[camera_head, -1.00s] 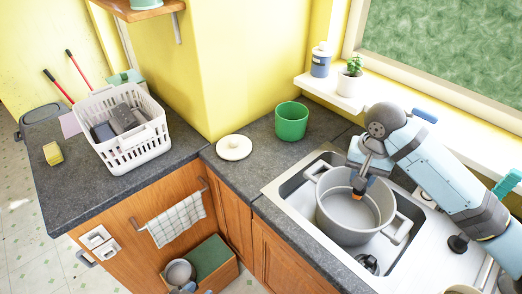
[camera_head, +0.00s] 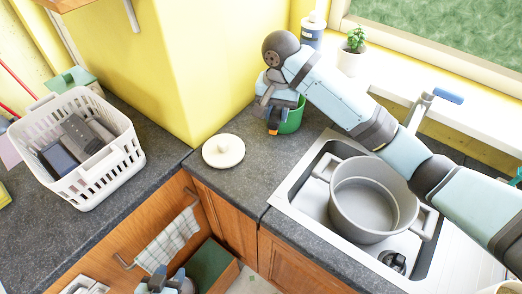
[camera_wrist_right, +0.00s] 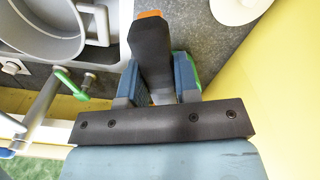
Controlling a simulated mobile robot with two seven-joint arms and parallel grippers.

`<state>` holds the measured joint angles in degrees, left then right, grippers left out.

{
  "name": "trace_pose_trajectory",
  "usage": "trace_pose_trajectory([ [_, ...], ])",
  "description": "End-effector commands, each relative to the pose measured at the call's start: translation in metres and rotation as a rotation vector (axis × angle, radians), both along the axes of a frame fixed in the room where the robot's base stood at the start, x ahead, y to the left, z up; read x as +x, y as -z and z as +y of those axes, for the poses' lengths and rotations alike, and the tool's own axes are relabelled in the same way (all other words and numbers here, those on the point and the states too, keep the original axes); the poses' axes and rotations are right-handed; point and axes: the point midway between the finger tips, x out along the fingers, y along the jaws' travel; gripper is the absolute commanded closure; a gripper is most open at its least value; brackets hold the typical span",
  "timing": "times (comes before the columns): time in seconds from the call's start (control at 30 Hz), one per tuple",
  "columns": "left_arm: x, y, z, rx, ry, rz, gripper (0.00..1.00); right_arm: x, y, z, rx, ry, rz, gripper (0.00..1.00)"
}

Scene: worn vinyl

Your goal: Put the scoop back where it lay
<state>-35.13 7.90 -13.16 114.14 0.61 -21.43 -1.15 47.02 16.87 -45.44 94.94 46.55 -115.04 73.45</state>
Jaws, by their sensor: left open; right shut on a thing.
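My right gripper (camera_head: 274,124) is shut on a dark, blocky thing with an orange tip, which I take for the scoop (camera_head: 273,132). In the right wrist view, the scoop (camera_wrist_right: 151,50) sticks out between the two blue fingers (camera_wrist_right: 160,85); its bowl cannot be made out. The gripper is above the counter, in front of a green cup (camera_head: 293,120) and partly hiding it. Whether they touch cannot be told. My left gripper (camera_head: 168,282) is open low at the bottom edge, near the cabinet front, and partly cut off.
A grey pot (camera_head: 370,235) stands in the sink (camera_head: 318,178). A round white lid (camera_head: 223,151) lies on the counter left of the green cup. A white basket (camera_head: 90,185) holds dark items at the left. Bare counter (camera_head: 240,190) lies in front of the lid.

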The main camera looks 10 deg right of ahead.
Motion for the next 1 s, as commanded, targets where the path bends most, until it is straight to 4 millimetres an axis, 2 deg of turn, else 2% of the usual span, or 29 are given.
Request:
trace_pose_trajectory([
  [0.07, 0.000, 0.001, 0.000, -0.001, 0.001, 0.000, 0.57, 0.000, 0.003, 0.001, 0.000, 0.003, 0.002, 0.99],
  [0.17, -0.001, 0.005, -0.001, -0.002, 0.002, 0.001, 0.57, 0.000, 0.017, 0.002, 0.000, 0.006, 0.005, 0.99],
  [0.23, -0.002, 0.009, -0.003, -0.004, 0.003, 0.002, 0.57, -0.001, 0.034, 0.002, 0.001, 0.006, 0.007, 0.99],
  [0.6, -0.003, 0.001, -0.002, -0.002, 0.003, 0.005, 0.57, 0.000, 0.126, 0.001, -0.003, 0.005, 0.004, 0.99],
  [0.7, -0.002, 0.000, 0.000, 0.001, 0.000, 0.003, 0.57, 0.000, 0.144, 0.000, -0.002, 0.005, 0.003, 0.99],
  [1.0, -0.002, -0.001, 0.002, 0.003, -0.003, 0.003, 0.57, 0.000, 0.169, 0.001, -0.001, 0.005, 0.002, 0.99],
])
